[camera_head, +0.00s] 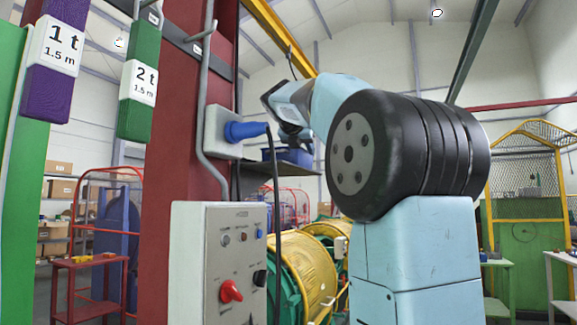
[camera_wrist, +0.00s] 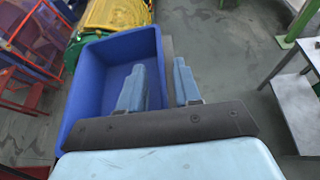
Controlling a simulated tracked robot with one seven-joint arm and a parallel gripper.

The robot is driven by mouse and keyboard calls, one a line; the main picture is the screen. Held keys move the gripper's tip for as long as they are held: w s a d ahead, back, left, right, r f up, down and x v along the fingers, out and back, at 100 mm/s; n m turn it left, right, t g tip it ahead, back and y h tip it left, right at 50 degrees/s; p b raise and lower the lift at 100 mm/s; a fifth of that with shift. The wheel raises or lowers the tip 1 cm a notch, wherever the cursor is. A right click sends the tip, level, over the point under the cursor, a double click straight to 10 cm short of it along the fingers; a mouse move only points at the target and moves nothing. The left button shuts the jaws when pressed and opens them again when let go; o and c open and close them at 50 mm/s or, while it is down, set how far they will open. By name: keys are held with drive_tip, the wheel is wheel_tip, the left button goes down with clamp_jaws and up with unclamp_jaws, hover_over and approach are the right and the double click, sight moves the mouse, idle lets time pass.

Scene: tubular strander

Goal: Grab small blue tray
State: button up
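The small blue tray (camera_wrist: 88,88) is an open, empty-looking box in the wrist view, left of and partly under my gripper. My gripper (camera_wrist: 164,82) is open, with two pale blue fingers pointing forward. One finger shows over the inside of the tray and the other beyond its right wall, so that wall lies between them. I cannot tell whether either finger touches it. In the head view, a bit of the blue tray (camera_head: 270,154) shows on a dark shelf (camera_head: 291,158) behind the post. My fingers are not clearly visible there.
A red post (camera_head: 172,130) with a blue plug (camera_head: 246,130), hanging cable and grey control box (camera_head: 218,262) stands left of my arm. Yellow and green machine drums (camera_head: 305,262) lie below the shelf. In the wrist view, a grey table (camera_wrist: 297,112) stands right, with open floor between.

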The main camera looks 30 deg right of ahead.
clamp_jaws()
drive_tip(key=shift+r, duration=0.1)
idle(0.5)
